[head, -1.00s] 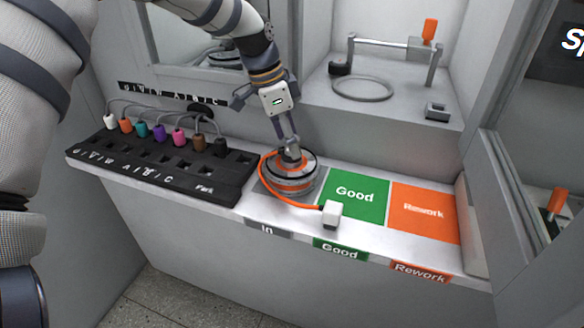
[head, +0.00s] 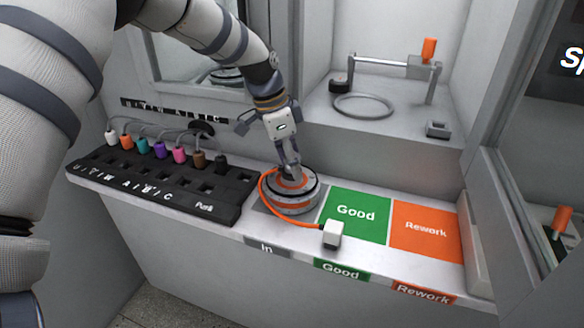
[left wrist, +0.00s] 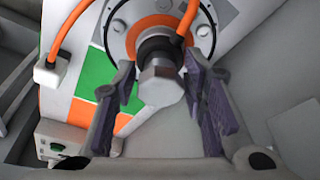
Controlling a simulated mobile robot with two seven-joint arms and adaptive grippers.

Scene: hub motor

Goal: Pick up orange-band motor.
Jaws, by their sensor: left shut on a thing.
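The orange-band motor (head: 291,205) is a round grey disc with an orange ring, sitting on the grey In area at the left of the green Good area (head: 357,212). Its orange cable runs to a white plug (head: 332,234) at the shelf's front. My left gripper (head: 289,172) comes down from above and is shut on the motor's central shaft. In the left wrist view, the purple-padded fingers (left wrist: 160,88) flank the shaft's metal end, with the motor's face (left wrist: 118,45) beyond. The fingertips are partly hard to make out. My right gripper is not in view.
A black socket block (head: 160,185) with several coloured plugs stands left of the motor. The orange Rework area (head: 426,228) is empty, at the right. A raised ledge with a metal ring (head: 363,106) and a handled fixture (head: 428,52) stands behind.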

